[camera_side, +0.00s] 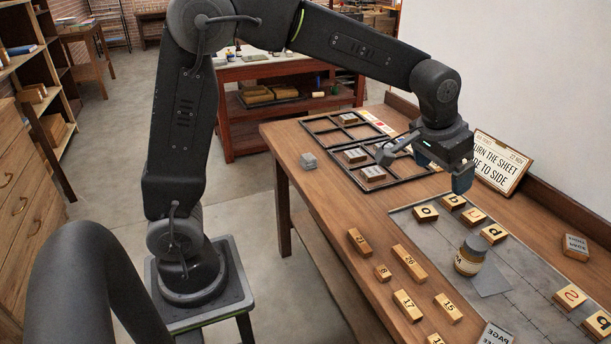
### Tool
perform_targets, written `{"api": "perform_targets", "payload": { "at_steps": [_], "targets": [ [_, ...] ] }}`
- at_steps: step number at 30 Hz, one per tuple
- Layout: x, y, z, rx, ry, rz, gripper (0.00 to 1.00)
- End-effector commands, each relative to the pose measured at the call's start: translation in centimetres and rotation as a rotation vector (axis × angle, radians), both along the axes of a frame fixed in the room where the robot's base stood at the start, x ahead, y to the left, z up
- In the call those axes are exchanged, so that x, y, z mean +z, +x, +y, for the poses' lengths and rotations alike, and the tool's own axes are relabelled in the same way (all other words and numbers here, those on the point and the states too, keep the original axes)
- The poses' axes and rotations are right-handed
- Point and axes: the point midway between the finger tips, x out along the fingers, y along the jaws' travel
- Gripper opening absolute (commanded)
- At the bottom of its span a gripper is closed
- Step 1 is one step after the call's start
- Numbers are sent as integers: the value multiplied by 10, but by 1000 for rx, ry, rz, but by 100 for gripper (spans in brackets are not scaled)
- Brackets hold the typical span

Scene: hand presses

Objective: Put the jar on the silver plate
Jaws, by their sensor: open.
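The jar (469,257), amber with a dark lid and a pale label, stands upright on a large grey slab (535,318) on the wooden table. A small, lighter grey flat plate (491,282) lies on the slab right beside the jar's base. I cannot tell whether the jar's base overlaps it, or for certain whether this or the slab is the silver plate. My gripper (443,171) points down, open and empty, with blue fingertips apart. It is above the table, behind the jar and apart from it, near the black frames' right end.
Letter blocks (425,213) stand along the slab's back and right side. Number blocks (410,262) lie on the bare table at the front left. Black frames (325,130) with type blocks and a sign card (499,162) are at the back.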

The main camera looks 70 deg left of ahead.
Motion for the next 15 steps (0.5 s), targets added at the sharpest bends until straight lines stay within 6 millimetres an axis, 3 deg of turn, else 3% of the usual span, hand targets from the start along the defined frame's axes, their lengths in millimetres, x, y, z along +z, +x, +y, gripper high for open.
{"api": "perform_targets", "payload": {
  "at_steps": [1,6,11,15],
  "targets": [
    [16,-23,7,4,-1,-18,90],
    [43,-98,25,3,-2,-54,90],
    [46,-167,38,2,2,-88,90],
    [36,-215,44,2,4,-110,90]
  ]
}}
